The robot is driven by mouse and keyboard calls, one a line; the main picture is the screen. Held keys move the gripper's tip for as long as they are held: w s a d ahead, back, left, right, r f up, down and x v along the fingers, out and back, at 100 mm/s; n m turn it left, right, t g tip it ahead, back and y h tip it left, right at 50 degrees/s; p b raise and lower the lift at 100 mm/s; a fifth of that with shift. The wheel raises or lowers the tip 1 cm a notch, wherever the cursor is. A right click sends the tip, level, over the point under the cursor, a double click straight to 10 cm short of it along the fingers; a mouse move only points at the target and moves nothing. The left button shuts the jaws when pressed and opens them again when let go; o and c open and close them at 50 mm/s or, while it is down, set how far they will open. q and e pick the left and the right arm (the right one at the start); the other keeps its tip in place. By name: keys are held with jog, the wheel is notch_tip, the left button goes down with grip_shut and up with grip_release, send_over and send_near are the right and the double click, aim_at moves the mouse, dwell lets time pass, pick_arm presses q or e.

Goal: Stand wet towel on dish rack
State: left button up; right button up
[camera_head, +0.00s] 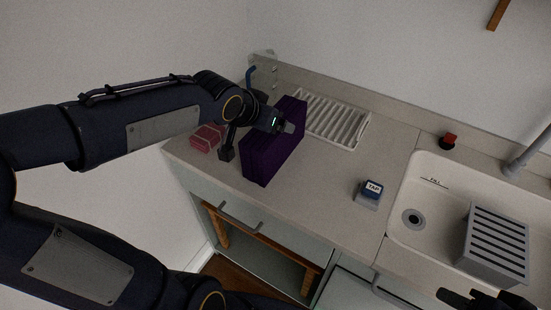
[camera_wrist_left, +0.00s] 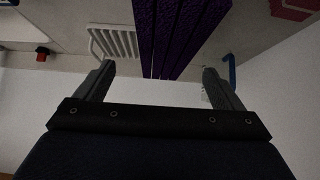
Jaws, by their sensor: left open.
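The purple towel (camera_head: 272,156), a thick folded block, stands upright on the counter left of the dish rack. The white slatted dish rack (camera_head: 358,131) lies at the back of the counter. My left gripper (camera_head: 257,141) is open at the towel, one finger at each side of it in the head view. In the left wrist view, the towel (camera_wrist_left: 175,35) shows between and beyond the open fingers of this gripper (camera_wrist_left: 158,70), and the rack (camera_wrist_left: 112,42) is beside it. My right gripper (camera_head: 488,299) shows only partly at the lower right edge; its jaws are unclear.
A red block (camera_head: 207,137) lies left of the towel. The sink (camera_head: 440,180) at right holds a grey slotted box (camera_head: 497,245). A red-topped knob (camera_head: 449,140) and a tap (camera_head: 527,154) stand behind. Mid-counter is clear.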

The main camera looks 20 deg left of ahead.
pick_arm(q)
jog(key=shift+w+d+f, duration=0.25)
jog(key=shift+w, duration=0.35)
jog(key=shift+w+f, duration=0.2)
jog(key=shift+w, duration=0.05)
jog(key=b+x, duration=0.1)
jog(key=x, duration=0.6)
jog(key=shift+a+f, duration=0.25)
jog(key=shift+a, duration=0.25)
jog(key=shift+s, duration=0.15)
